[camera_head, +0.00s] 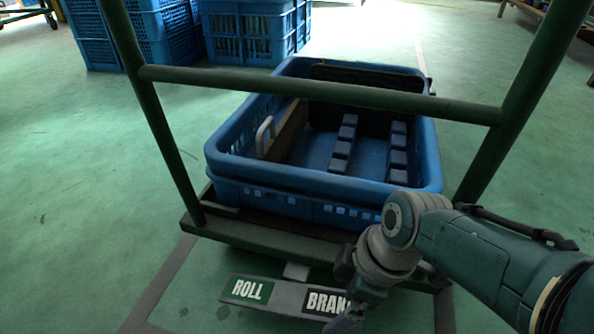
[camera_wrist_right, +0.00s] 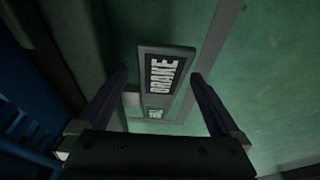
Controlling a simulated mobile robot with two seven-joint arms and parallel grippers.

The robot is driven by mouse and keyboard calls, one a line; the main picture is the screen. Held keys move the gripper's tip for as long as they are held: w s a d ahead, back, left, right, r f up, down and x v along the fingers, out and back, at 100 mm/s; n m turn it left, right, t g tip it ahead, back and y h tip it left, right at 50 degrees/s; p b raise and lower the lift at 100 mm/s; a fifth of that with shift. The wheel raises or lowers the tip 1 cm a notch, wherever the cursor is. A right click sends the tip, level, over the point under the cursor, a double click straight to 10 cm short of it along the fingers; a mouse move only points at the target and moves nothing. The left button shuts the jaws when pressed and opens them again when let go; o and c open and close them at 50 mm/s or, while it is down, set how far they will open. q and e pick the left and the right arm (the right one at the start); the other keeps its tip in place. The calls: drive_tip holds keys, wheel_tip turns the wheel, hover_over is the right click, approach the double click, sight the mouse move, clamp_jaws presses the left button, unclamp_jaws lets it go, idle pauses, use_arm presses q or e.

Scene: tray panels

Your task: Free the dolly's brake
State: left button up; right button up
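The dolly's pedal (camera_head: 283,300) is a grey bar below the front edge of the dolly's deck (camera_head: 262,237). Its left end has a green ROLL label (camera_head: 247,289), its right end a black BRAKE label (camera_head: 318,301). I cannot tell which end is lower. My right gripper (camera_head: 346,320) is down at the BRAKE end and partly covers that label. In the right wrist view, its two fingers (camera_wrist_right: 159,76) are apart, with the BRAKE end (camera_wrist_right: 166,72) showing between them and the ROLL label beyond. No contact is visible. My left gripper is not in view.
A blue crate (camera_head: 216,160) with dark blue blocks and a grey handle stands on the deck. The dolly's green frame (camera_head: 320,93) rises in front of it. Blue crates (camera_head: 257,35) are stacked at the back left. The green floor left of the dolly is clear.

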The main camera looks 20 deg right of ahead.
drive_tip(key=shift+s, duration=0.1)
drive_tip(key=shift+s+r, duration=0.1)
drive_tip(key=p+v, duration=0.9)
drive_tip(key=p, duration=0.1)
drive_tip(key=shift+r, duration=0.35)
drive_tip(key=shift+d, duration=0.2)
